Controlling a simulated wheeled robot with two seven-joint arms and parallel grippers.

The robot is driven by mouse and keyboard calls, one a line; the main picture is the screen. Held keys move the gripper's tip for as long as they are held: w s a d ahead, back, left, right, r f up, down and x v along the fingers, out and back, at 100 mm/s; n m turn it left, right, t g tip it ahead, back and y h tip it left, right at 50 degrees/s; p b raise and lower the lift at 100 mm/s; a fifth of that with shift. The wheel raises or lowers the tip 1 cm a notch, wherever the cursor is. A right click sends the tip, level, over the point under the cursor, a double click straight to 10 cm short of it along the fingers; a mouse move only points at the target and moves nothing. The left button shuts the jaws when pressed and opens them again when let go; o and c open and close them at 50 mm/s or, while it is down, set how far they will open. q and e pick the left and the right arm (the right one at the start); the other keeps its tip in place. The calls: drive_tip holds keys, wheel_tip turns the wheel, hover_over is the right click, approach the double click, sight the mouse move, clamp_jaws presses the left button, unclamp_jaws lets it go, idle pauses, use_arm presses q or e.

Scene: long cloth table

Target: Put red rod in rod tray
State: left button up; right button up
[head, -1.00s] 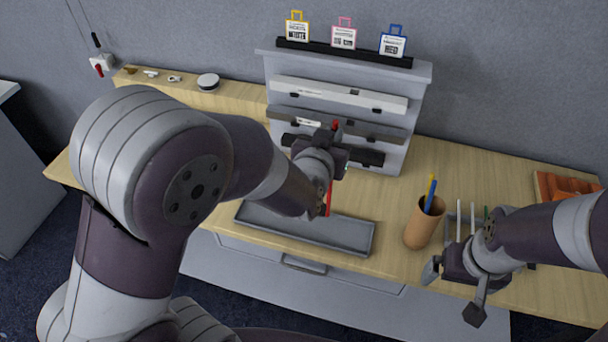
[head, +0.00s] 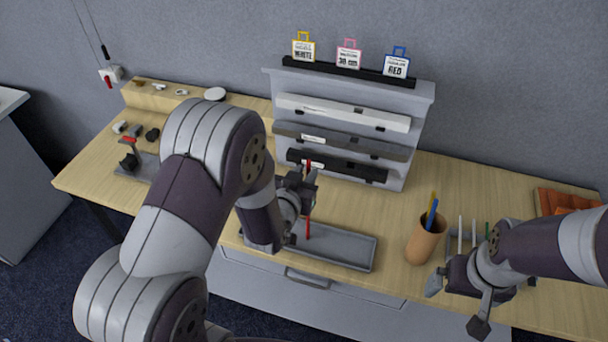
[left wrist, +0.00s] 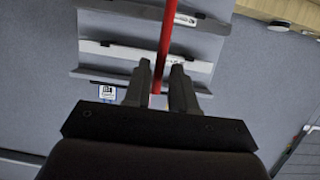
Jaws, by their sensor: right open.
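The thin red rod (head: 308,228) stands roughly upright in my left gripper (head: 302,180), with its lower part in front of the long grey tray (head: 345,250). I cannot tell whether its lower end touches the tray. In the left wrist view the red rod (left wrist: 164,45) runs between the two fingers (left wrist: 160,85), which are closed on it. My left forearm hides the tray's left part. The visible part of the tray is empty. My right gripper (head: 456,306) is open and empty at the table's front edge, right of the tray.
A brown cup (head: 425,243) with pens stands right of the tray. Beside it is a holder with white and green rods (head: 461,232), partly behind my right gripper. A grey shelf (head: 420,120) with long boxes stands behind. Small parts lie at the left.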

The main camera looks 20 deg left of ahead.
use_arm(q)
drive_tip(key=shift+o, duration=0.3)
drive_tip(key=shift+r, duration=0.25)
drive_tip(key=shift+s, duration=0.3)
drive_tip(key=d+b+v, duration=0.1)
drive_tip(key=b+v, duration=0.1)
drive_tip(key=v, duration=0.9)
drive_tip(key=s+a+f+g, duration=0.1)
drive_tip(key=s+f+g, duration=0.1)
drive_tip(key=s+g, duration=0.2)
drive_tip(key=s+a+f+g+y, duration=0.1)
drive_tip(key=s+a+f+g, duration=0.1)
drive_tip(key=g, duration=0.7)
drive_tip(key=shift+s+f+n, duration=0.3)
drive_tip(key=shift+s+f, duration=0.2)
drive_tip(key=shift+s, duration=0.6)
